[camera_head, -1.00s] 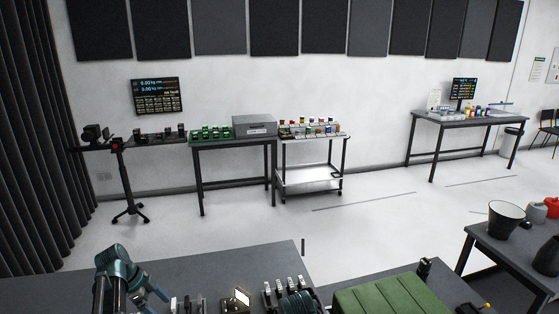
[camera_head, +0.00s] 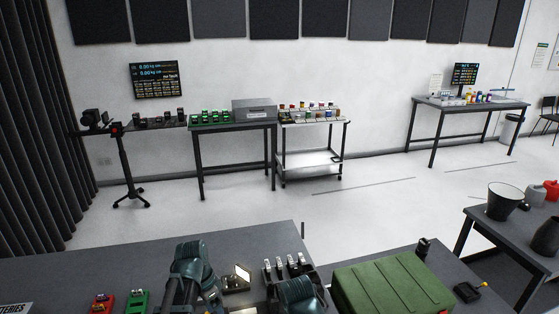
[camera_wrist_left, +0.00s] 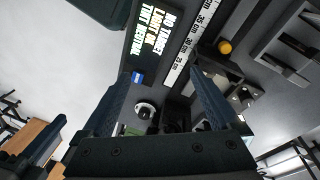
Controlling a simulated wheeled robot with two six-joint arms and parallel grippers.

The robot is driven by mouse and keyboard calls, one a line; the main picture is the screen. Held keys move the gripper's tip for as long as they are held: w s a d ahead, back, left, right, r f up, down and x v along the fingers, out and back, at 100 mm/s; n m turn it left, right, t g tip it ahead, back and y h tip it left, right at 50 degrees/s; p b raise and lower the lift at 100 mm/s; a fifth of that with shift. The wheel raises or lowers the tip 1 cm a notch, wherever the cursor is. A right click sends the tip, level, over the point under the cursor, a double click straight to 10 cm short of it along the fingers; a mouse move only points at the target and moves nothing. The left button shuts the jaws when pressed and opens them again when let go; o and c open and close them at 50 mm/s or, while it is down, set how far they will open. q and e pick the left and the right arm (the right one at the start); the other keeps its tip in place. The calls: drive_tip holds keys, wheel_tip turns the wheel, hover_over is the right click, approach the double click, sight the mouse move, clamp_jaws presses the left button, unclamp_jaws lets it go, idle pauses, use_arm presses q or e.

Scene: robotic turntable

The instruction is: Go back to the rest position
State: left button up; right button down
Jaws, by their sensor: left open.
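My left gripper (camera_wrist_left: 163,95) shows in the left wrist view with its two dark fingers spread wide and nothing between them. Beyond the fingers is a dark surface with a small white round item (camera_wrist_left: 146,109) and a blue-and-white piece (camera_wrist_left: 137,78). In the head view my left arm rises at the bottom centre-left, over the near grey table (camera_head: 90,265); its gripper is hidden there. A second teal arm link of mine shows at the bottom centre. My right gripper is not visible.
A red item (camera_head: 102,302) and a green item (camera_head: 138,299) lie left of my arm. A lit panel (camera_head: 242,275) and a green case (camera_head: 392,285) are to the right. Open floor lies behind.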

use_arm(q)
drive_tip(key=s+d+f+n+y+b, duration=0.3)
drive_tip(key=s+d+n, duration=0.3)
drive_tip(key=s+d, duration=0.4)
drive_tip(key=shift+s+d+f, duration=0.2)
drive_tip(key=shift+d+f, duration=0.2)
drive_tip(key=shift+d, duration=0.55)
